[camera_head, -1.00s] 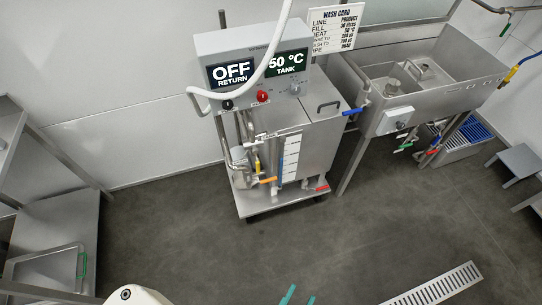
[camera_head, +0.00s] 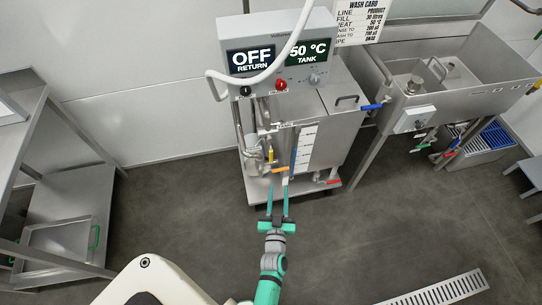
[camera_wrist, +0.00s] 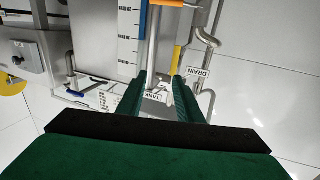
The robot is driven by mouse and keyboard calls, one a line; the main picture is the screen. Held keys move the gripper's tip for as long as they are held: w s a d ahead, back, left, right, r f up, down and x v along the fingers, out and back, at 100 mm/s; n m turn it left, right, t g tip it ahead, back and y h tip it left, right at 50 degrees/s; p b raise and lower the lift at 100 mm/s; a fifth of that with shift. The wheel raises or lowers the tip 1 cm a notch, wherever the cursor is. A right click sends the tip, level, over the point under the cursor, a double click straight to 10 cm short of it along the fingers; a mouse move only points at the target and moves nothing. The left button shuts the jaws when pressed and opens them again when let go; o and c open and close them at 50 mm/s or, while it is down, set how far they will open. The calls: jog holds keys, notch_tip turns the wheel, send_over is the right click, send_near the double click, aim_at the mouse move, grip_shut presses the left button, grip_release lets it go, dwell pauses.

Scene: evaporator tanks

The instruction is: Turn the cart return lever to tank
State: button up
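The steel cart (camera_head: 335,130) stands against the wall. Its panel (camera_head: 279,38) reads "OFF RETURN" and "50 °C TANK". Low on its front are an orange lever (camera_head: 279,170), lying crosswise, a yellow lever (camera_head: 270,154) and a red lever (camera_head: 328,181). I cannot read which one is the return lever. My gripper (camera_head: 278,190) is open and empty, low in front of the cart, just below the orange lever in the picture. In the wrist view, the orange lever (camera_wrist: 167,3) is at the top edge, beyond my open fingers, and the yellow lever (camera_wrist: 177,60) is near the right fingertip.
A white hose (camera_head: 262,75) arches over the panel. A sink (camera_head: 440,85) with a blue lever (camera_head: 371,107) stands to the right. A steel rack (camera_head: 70,200) is at the left. A floor drain (camera_head: 440,287) lies at lower right. The floor between is clear.

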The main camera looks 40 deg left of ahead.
jog(key=n+y, duration=0.1)
send_near(271, 157)
jog(key=shift+g, duration=0.4)
jog(key=x, duration=1.1)
jog(key=shift+w+d+r, duration=0.1)
jog(key=shift+d, duration=0.1)
grip_shut()
